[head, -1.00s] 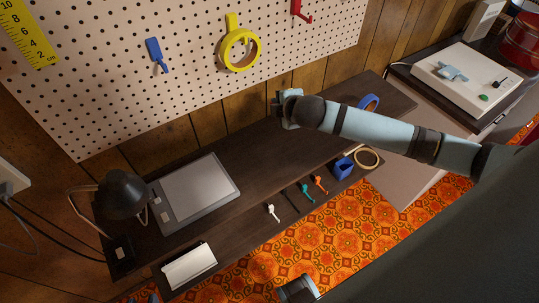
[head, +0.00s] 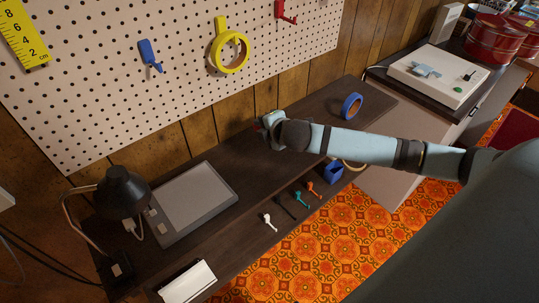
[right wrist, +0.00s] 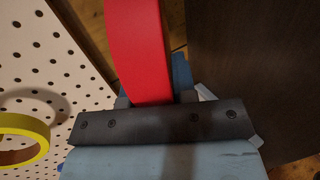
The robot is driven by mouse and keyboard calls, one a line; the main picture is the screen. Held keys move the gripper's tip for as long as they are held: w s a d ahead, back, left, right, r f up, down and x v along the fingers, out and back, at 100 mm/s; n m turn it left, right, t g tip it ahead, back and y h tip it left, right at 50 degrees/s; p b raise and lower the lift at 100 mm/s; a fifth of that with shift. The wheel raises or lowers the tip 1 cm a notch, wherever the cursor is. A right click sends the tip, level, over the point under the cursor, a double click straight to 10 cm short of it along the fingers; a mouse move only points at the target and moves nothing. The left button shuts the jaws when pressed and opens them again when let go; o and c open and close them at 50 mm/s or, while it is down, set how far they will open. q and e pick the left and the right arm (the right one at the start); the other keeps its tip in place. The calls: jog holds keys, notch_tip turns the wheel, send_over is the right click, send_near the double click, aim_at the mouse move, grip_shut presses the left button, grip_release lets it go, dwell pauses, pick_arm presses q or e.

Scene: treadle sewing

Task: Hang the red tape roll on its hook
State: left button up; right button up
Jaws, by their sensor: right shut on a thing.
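My right gripper (head: 264,130) is above the dark bench, below the pegboard. In the right wrist view it (right wrist: 150,100) is shut on the red tape roll (right wrist: 138,45), which shows as a curved red band. In the head view the roll is mostly hidden behind the gripper. The red hook (head: 286,12) is on the pegboard at the top of the head view, empty, well above the gripper. My left gripper is not in view.
A yellow tape roll (head: 217,60) hangs on a yellow hook, left of the red one. A blue hook (head: 149,56) is empty. A blue tape roll (head: 352,106) lies on the bench (head: 310,105). A black lamp (head: 124,190) stands at the left.

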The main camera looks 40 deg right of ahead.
notch_tip(320, 180, down, 6)
jog(key=b, duration=0.5)
jog(key=shift+r, duration=0.2)
jog(key=shift+f, duration=0.85)
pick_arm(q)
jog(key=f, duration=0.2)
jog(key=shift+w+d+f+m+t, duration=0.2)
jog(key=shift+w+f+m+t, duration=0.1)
pick_arm(e)
jog(key=shift+f, duration=0.2)
jog(key=o, duration=0.7)
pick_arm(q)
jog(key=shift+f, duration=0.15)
pick_arm(e)
jog(key=shift+o, duration=0.2)
